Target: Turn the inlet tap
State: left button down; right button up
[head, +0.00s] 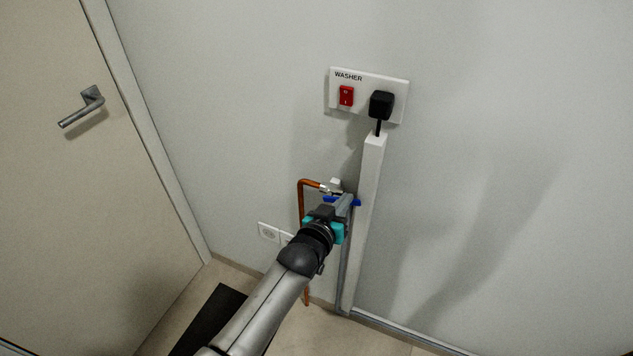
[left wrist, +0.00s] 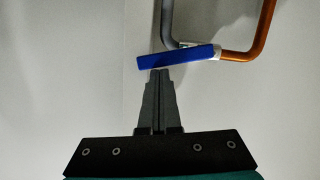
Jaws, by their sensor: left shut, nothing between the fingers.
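The inlet tap has a blue lever (head: 356,202) on a copper pipe (head: 302,200) low on the wall, partly hidden behind my left gripper in the head view. In the left wrist view the blue lever (left wrist: 178,57) lies nearly level, its left end a little lower, with the copper pipe (left wrist: 265,30) on the right and a grey hose (left wrist: 168,20) on the left. My left gripper (head: 345,203) is shut and empty. In the left wrist view its fingertips (left wrist: 159,72) are just below the lever's left part; I cannot tell whether they touch it. My right gripper is not in view.
A white vertical trunking (head: 371,165) runs close to the right of the tap, below a washer socket plate (head: 398,84) with a red switch (head: 346,96) and black plug (head: 381,104). Wall outlets (head: 268,232) sit low left. A door (head: 60,200) is at left. The right wall is clear.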

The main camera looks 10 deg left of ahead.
pick_arm(q)
jog(key=shift+s+d+f+m, duration=0.15)
jog(key=shift+d+f+m, duration=0.25)
jog(key=shift+f, duration=0.25)
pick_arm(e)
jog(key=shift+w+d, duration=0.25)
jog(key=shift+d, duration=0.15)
pick_arm(q)
jog(key=shift+r, duration=0.1)
